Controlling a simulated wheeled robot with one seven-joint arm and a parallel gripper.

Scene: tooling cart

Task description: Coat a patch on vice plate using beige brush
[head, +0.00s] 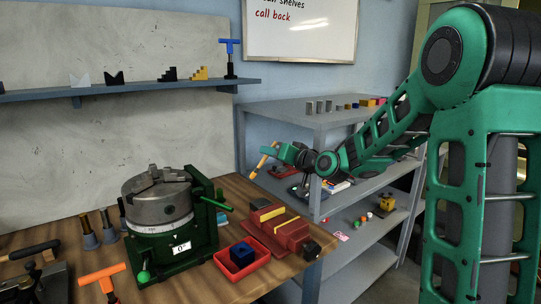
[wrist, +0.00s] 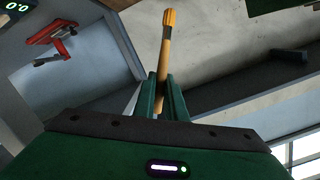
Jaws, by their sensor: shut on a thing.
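My gripper (head: 273,151) is shut on the beige brush (head: 262,161), held in the air above the back right of the workbench, in front of the shelves. In the wrist view the brush (wrist: 163,62) stands out between the two green fingers (wrist: 163,97), its orange-yellow tip pointing away from my gripper. A red vice (head: 288,233) with a yellow strip across it, apparently the vice plate, sits on the wooden bench below the brush and apart from it. Any coating on it is too small to tell.
A green machine with a grey round chuck (head: 158,205) stands left of the vice. A red tray (head: 243,267) with a blue block (head: 242,253) lies in front. Grey shelving (head: 320,120) with small parts stands behind. The air around the brush looks clear.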

